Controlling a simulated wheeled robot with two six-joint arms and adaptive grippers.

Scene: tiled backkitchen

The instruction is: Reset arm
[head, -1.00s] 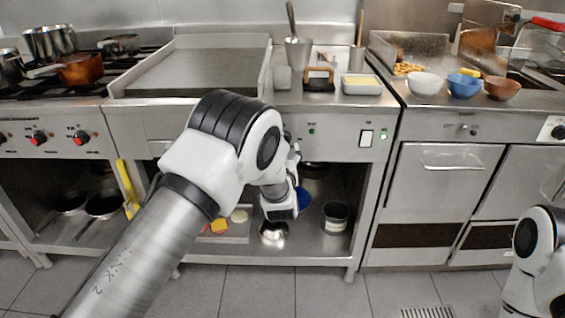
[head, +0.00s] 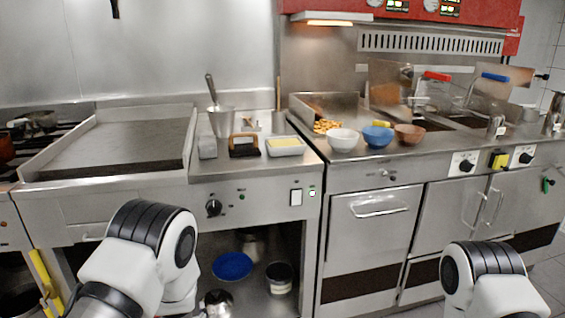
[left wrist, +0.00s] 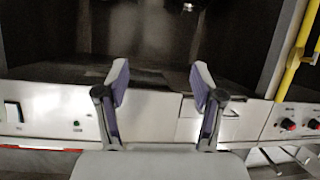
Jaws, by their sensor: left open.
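My left arm comes in at the lower left of the head view in front of the griddle counter, and its gripper is out of sight there. In the left wrist view my left gripper (left wrist: 160,84) has its two fingers spread wide with nothing between them. Beyond the fingers are a metal front panel and a dark opening. My right arm shows only as a link at the lower right of the head view; its gripper is not visible.
Griddle (head: 115,145) is at left. White bowl (head: 342,140), blue bowl (head: 377,137) and brown bowl (head: 409,135) stand on the right counter. Below, a blue plate (head: 232,266) and dark pot (head: 279,278) sit on the shelf. Yellow handle (head: 42,275) is far left.

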